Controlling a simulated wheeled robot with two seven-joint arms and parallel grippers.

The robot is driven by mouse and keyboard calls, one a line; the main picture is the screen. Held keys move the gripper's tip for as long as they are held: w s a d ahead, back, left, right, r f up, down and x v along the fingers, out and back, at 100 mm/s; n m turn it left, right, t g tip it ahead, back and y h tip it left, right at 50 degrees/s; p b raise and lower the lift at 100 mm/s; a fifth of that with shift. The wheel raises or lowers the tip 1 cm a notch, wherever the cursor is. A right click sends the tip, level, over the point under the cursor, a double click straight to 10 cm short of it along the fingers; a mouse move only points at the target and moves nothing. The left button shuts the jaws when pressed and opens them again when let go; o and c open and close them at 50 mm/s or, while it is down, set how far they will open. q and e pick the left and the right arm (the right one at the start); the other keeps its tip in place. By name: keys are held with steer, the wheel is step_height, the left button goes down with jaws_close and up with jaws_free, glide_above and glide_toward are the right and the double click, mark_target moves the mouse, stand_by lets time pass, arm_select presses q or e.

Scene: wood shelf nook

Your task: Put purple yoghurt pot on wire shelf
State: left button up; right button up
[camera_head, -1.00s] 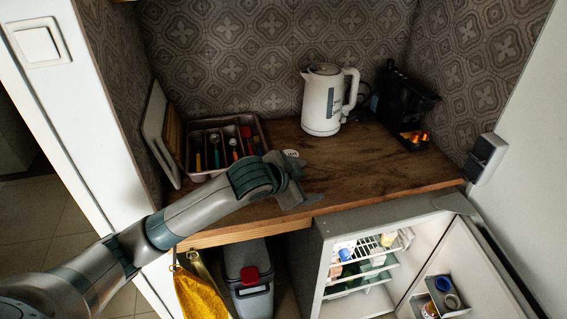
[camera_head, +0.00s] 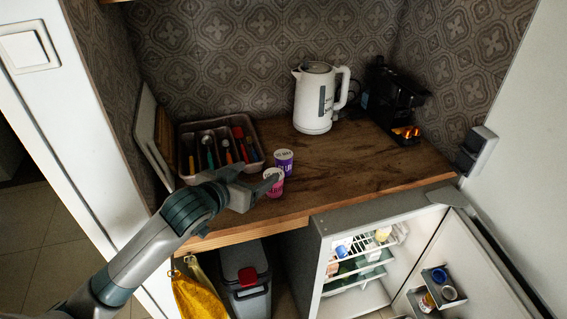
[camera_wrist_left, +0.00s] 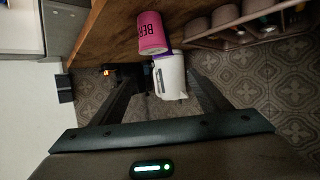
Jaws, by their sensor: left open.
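The purple yoghurt pot (camera_head: 284,163) stands upright on the wooden counter, just behind a pink pot (camera_head: 273,185). In the left wrist view the pink pot (camera_wrist_left: 152,36) hides most of the purple one, with only a sliver of purple showing. My left gripper (camera_head: 258,182) is open and empty, at the counter's front, just left of the pink pot. Its spread fingers (camera_wrist_left: 162,92) also show in the left wrist view. The wire shelf (camera_head: 368,246) is inside the open fridge at the lower right and holds a few small items. My right gripper is out of view.
A cutlery tray (camera_head: 256,167) stands behind the gripper. A white kettle (camera_head: 313,100) and a black coffee machine (camera_head: 394,103) are at the back. The open fridge door (camera_head: 470,270) is at the right. The counter's right front is clear.

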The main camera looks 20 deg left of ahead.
arm_select(q)
steer(key=p, duration=0.3)
glide_toward(282, 156)
steer(key=shift+w+d+f, duration=0.2)
steer(key=shift+w+d, duration=0.1)
steer(key=shift+w, duration=0.3)
steer(key=shift+w+d+f, duration=0.15)
steer(key=shift+w+d, duration=0.1)
steer(key=shift+w, duration=0.3)
steer(key=shift+w+d+f, duration=0.1)
steer(key=shift+w+f, duration=0.2)
steer(key=shift+w, duration=0.2)
steer(key=shift+w+f+p, duration=0.15)
steer(key=shift+w+p, duration=0.3)
steer(key=shift+w, duration=0.4)
steer(key=shift+p+x, duration=0.4)
steer(key=shift+x, duration=1.4)
steer(key=shift+s+f, duration=0.1)
steer(key=shift+f, duration=0.05)
steer(key=shift+a, duration=0.25)
